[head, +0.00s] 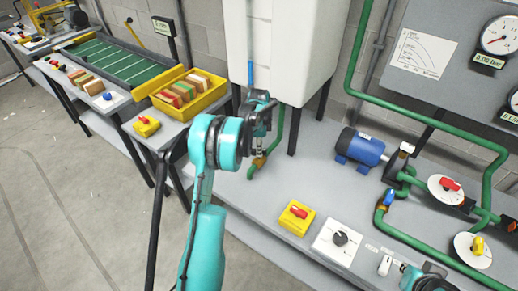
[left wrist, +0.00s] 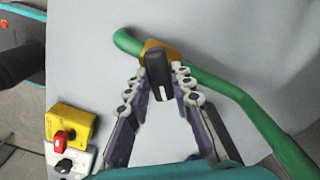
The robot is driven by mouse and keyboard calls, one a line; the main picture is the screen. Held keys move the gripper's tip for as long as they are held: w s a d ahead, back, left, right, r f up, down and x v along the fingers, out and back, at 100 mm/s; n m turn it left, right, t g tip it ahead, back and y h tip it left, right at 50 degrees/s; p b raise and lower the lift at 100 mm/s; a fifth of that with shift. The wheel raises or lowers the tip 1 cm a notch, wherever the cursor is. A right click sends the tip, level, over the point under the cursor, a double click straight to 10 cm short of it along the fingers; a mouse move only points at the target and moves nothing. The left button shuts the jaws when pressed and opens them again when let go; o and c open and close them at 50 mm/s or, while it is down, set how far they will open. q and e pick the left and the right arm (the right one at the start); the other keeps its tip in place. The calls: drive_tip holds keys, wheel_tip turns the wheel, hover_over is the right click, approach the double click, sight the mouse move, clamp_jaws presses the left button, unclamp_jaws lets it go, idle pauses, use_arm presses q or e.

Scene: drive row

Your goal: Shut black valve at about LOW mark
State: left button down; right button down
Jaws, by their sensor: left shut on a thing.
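The black valve handle (left wrist: 158,76), with a white line on its end, sits on a brass valve body (left wrist: 168,52) in a green pipe (left wrist: 240,97). In the left wrist view the handle lies at an angle to the pipe. My left gripper (left wrist: 160,82) is shut on the handle, one finger on each side. In the head view my left gripper (head: 259,140) is over the brass valve (head: 259,161), below the white tank (head: 285,50), and hides the handle. A narrow blue column (head: 250,74) shows on the tank's front; I cannot read a LOW mark.
A yellow box with a red switch (head: 296,217) and a white box with a black knob (head: 341,239) stand on the grey bench. A blue motor (head: 360,148), green pipes and red and yellow valves are to the right. A conveyor (head: 110,62) is at the left.

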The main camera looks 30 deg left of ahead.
use_arm(q)
drive_tip(key=shift+m, duration=0.4)
drive_tip(key=m, duration=0.2)
drive_tip(key=shift+m+p, duration=0.3)
drive_tip(key=shift+p, duration=0.05)
drive_tip(key=shift+m, duration=2)
drive_tip(key=c, duration=1.3)
unclamp_jaws()
drive_tip(key=shift+r, duration=0.15)
wheel_tip(320, 180, up, 12)
drive_tip(key=shift+f, duration=0.15)
